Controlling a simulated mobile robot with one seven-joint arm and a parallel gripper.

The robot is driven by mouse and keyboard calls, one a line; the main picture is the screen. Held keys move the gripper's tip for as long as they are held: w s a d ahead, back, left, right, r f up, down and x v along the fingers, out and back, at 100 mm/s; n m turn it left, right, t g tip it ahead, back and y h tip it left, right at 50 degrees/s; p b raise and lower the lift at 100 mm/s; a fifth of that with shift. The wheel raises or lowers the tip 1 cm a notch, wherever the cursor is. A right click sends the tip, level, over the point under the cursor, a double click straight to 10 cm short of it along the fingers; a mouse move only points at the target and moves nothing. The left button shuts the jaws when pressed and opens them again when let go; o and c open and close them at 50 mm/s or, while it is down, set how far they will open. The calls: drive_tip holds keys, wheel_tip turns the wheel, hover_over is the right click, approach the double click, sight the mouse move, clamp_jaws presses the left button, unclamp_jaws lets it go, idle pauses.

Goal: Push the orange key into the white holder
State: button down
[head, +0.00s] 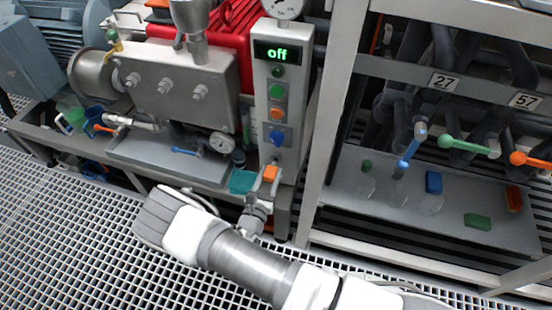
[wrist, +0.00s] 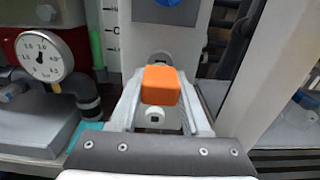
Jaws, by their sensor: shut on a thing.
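The orange key (head: 270,174) is between the fingers of my gripper (head: 266,182), low in front of the grey control panel (head: 287,123). In the wrist view the key (wrist: 160,85) is a rounded orange block between the two pale fingers of my gripper (wrist: 160,100), which are shut on it. A small white round part with a dark centre (wrist: 155,115) shows below the key. Behind and just above the key, a round grey-white fitting (wrist: 160,58) on the panel face is partly hidden; I cannot tell whether it is the white holder or whether the key touches it.
The panel shows a green "off" display (head: 277,52) above green, orange and blue buttons. A pressure gauge (wrist: 45,57) and pipe stand left of my gripper. A white frame post (head: 335,120) rises close on the right. Grating floor (head: 70,220) lies in front.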

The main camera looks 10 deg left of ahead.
sight(268, 181)
drive_tip(key=shift+s+a+p, duration=0.1)
drive_tip(key=shift+s+p, duration=0.2)
drive_tip(key=shift+s, duration=1.4)
